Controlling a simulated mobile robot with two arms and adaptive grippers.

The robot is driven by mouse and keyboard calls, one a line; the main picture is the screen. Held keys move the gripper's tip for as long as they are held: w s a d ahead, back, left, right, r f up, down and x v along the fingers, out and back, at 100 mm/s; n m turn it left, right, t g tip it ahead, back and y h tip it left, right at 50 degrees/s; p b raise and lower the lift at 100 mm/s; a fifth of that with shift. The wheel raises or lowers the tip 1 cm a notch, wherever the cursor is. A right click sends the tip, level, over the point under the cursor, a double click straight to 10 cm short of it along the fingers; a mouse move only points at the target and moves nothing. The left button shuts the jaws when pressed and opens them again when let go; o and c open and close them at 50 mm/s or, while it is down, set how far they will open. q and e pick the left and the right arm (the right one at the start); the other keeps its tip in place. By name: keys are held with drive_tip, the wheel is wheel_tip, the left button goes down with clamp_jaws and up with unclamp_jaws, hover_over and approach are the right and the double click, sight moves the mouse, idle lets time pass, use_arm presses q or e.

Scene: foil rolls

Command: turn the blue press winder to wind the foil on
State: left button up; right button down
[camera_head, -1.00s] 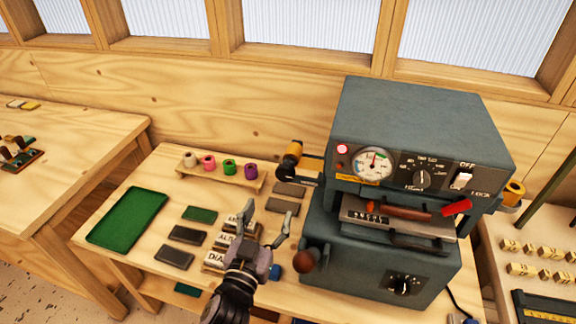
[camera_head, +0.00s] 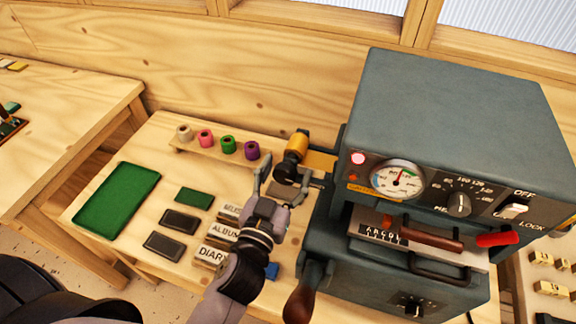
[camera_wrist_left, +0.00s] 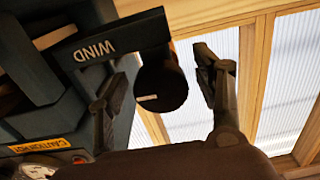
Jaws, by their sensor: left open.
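The blue-grey press (camera_head: 455,110) stands on the right of the bench. Its winder (camera_head: 287,170) is a dark round knob on the press's left side, below a gold foil roll (camera_head: 297,144). In the left wrist view the dark knob (camera_wrist_left: 160,90) with a light mark shows beside a plate marked WIND (camera_wrist_left: 110,45). My left gripper (camera_head: 281,183) is open at the winder. In the wrist view its two fingers (camera_wrist_left: 161,78) stand on either side of the knob, apparently not closed on it. My right gripper is not in view.
A wooden rack (camera_head: 215,152) holds several coloured rolls at the back. A green tray (camera_head: 117,198), dark covers and labelled blocks (camera_head: 212,255) lie on the left of the bench. A brown-knobbed lever (camera_head: 300,303) stands out near the press's front left.

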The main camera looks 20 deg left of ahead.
use_arm(q)
drive_tip(key=shift+s, duration=0.2)
drive_tip(key=shift+w, duration=0.1)
drive_tip(key=c, duration=1.2)
